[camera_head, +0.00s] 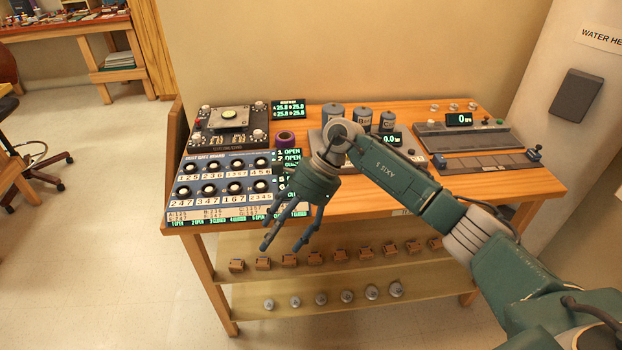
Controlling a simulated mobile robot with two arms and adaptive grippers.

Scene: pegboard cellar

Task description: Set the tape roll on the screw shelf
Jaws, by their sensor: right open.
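A small purple roll (285,139), which looks like the tape roll, sits on the wooden workbench top, between the black device at the left and the grey canister station. Two shelves lie under the bench top. The upper shelf (340,271) carries a row of brown blocks, and the lower shelf (335,305) a row of small silver pieces. I cannot tell which is the screw shelf. My right gripper (284,243) is open and empty, pointing down near the bench's front edge, in front of the roll and apart from it. My left gripper is out of view.
A board of dials (222,188) fills the bench's left front. A black device (229,126) stands behind it. Grey canisters (364,119) stand mid-bench, partly behind my right arm. A long grey device (463,134) is at the right. A white cabinet (570,110) stands beyond.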

